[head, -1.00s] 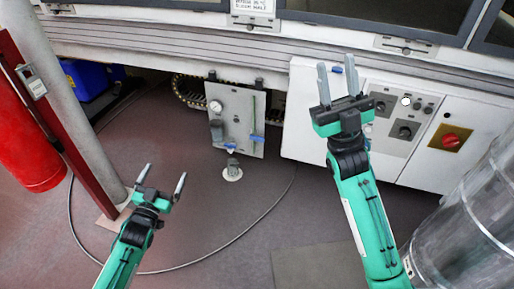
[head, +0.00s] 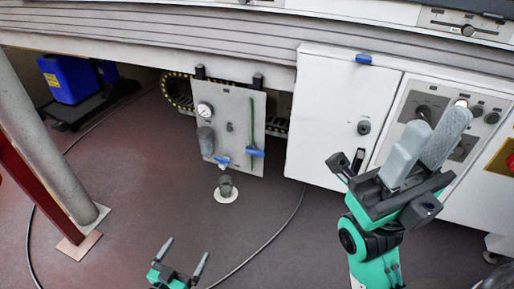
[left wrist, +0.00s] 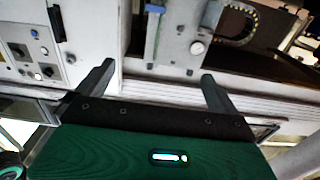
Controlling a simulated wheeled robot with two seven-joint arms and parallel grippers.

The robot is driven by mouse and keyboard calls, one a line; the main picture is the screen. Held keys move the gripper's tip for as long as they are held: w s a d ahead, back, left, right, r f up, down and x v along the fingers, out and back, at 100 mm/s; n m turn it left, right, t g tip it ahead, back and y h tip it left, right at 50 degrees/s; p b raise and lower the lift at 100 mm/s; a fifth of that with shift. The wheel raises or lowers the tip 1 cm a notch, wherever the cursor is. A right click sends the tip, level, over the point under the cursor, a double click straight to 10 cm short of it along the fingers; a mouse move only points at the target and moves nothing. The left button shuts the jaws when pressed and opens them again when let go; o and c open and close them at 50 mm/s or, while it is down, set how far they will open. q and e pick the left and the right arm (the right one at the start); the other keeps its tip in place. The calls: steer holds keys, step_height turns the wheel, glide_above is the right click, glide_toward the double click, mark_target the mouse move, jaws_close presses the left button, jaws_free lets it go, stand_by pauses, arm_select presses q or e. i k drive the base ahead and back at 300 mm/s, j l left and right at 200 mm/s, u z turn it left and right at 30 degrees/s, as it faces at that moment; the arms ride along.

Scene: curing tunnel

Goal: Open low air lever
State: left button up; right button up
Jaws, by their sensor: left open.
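A grey air panel (head: 232,105) with a round gauge (head: 204,110) hangs under the machine's edge. Low on it are a blue lever (head: 254,152) below a green strip and a smaller blue handle (head: 222,161) to its left. Which one is the low air lever I cannot tell. In the left wrist view a blue lever (left wrist: 152,40) and the gauge (left wrist: 197,47) show beyond my fingers. My left gripper (head: 186,249) is open and empty, below and apart from the panel. My right gripper (head: 430,138) is raised before the white cabinet; its fingers overlap in view.
The white cabinet (head: 325,125) with knobs stands right of the panel. A capped floor fitting (head: 226,189) sits just below the panel, with a cable on the floor nearby. A grey post (head: 45,130) and a blue container (head: 72,80) are at left. Floor before the panel is mostly clear.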

mark_target(250, 150)
steer(key=i+l, duration=0.25)
steer(key=i, duration=0.15)
steer(key=i+l, duration=0.2)
steer(key=i, duration=0.15)
steer(key=i+l, duration=0.25)
steer(key=i, duration=0.15)
